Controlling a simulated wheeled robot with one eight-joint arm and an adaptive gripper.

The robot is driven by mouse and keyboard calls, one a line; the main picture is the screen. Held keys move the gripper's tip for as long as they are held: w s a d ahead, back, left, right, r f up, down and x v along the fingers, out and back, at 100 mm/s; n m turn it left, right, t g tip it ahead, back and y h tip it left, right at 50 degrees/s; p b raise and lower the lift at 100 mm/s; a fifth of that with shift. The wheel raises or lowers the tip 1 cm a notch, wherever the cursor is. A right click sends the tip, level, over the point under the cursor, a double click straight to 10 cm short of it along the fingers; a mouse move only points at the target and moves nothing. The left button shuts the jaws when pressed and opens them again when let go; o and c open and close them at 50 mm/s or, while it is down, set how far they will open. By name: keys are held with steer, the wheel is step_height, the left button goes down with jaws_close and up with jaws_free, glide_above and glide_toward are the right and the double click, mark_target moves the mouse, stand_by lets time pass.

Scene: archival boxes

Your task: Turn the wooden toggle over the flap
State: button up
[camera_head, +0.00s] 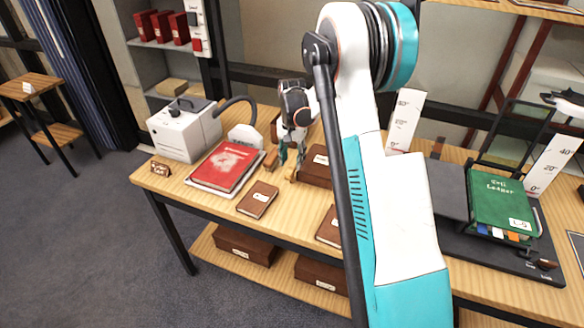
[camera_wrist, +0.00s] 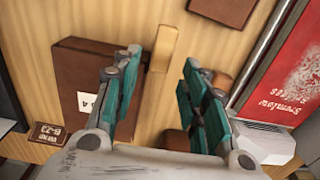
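In the wrist view a pale wooden bar (camera_wrist: 164,48), which looks like the toggle, lies beside a dark brown box (camera_wrist: 85,70) with a white label. My gripper (camera_wrist: 161,62) points down at it, its two teal-padded fingers spread apart with the bar in line with the gap. I cannot tell whether either finger touches the bar. In the head view my gripper (camera_head: 289,160) is low over the table at the left end of the brown box (camera_head: 315,168). I cannot make out a separate flap, nor whether the bar crosses one.
A red book (camera_head: 228,165) and a small brown book (camera_head: 258,199) lie left of my gripper. A white machine with a hose (camera_head: 184,132) stands behind them. A green ledger (camera_head: 502,203) is far right. A small brown label plate (camera_wrist: 48,133) lies near the box.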

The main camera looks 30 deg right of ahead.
mark_target(290, 172)
steer(key=shift+f, duration=1.45)
jaws_close()
